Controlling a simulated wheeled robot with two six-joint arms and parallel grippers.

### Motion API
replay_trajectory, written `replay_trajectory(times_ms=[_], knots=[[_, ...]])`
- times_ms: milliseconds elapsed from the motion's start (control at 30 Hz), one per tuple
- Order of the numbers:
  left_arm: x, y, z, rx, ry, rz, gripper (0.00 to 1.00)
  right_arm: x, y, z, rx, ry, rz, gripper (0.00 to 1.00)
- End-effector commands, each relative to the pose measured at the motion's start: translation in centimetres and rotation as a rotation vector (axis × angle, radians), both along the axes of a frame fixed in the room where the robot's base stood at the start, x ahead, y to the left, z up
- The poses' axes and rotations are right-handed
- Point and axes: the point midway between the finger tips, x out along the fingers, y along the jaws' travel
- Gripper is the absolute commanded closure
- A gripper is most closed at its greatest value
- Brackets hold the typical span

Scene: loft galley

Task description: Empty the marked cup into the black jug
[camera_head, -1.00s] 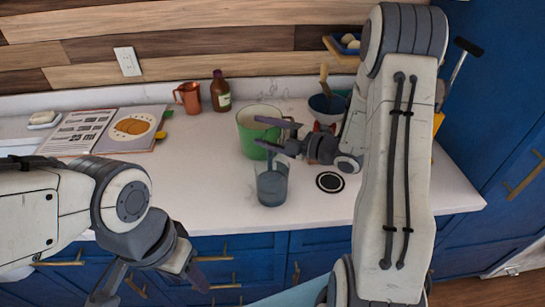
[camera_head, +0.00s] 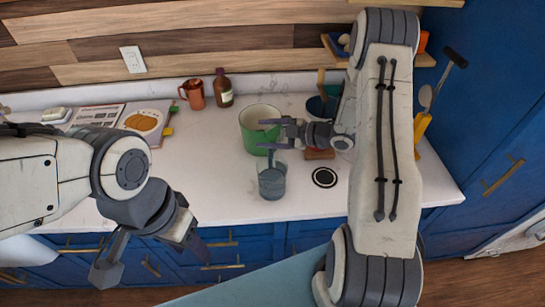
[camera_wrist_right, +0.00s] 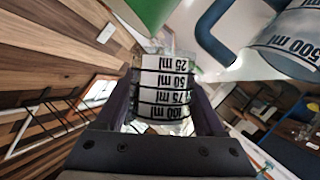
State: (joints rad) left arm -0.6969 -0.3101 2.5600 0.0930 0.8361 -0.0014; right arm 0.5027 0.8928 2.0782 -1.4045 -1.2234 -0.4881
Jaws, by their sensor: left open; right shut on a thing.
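The marked cup (camera_wrist_right: 163,88) is clear, with black bands reading 25 to 100 ml. My right gripper (camera_wrist_right: 163,112) is shut on it; in the head view the gripper (camera_head: 268,134) is by the green pot's front right side, above the counter, and the cup is hard to make out there. The jug (camera_head: 271,184) looks clear grey-blue rather than black and stands upright in front of the green pot. In the wrist view a jug marked 500 ml (camera_wrist_right: 288,42) has a dark blue handle. The cup's print is upside down, as is the jug's. My left gripper (camera_head: 150,258) is open and empty before the cabinets.
The green pot (camera_head: 248,136) stands just behind the jug. A black ring pad (camera_head: 324,177) lies to the right. A copper mug (camera_head: 194,94), brown bottle (camera_head: 223,88), open book (camera_head: 146,119) and dark bowl (camera_head: 321,107) are at the back.

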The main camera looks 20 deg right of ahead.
Motion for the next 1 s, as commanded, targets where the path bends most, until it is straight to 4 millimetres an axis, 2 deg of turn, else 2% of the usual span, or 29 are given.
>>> replay_trajectory(times_ms=[33,167,367,600,800,1000], knots=[[0.0,0.0,1.4,0.000,0.000,-0.001,0.50,0.3,-0.2,1.0,0.013,0.024,0.002,0.86],[0.0,0.0,3.2,0.000,0.000,-0.004,0.50,1.0,-0.5,1.5,0.057,0.106,0.001,0.86],[0.0,0.0,4.3,0.000,-0.001,-0.007,0.50,2.1,-1.1,0.4,0.130,0.247,0.001,0.86],[0.0,0.0,6.9,0.000,-0.001,-0.006,0.50,3.2,-1.6,1.6,0.213,0.403,0.002,0.86],[0.0,0.0,9.6,0.000,0.000,-0.003,0.50,3.5,-1.8,4.7,0.245,0.461,0.001,0.86],[0.0,0.0,11.3,0.000,0.000,-0.001,0.50,3.8,-2.0,6.8,0.274,0.514,0.001,0.86]])
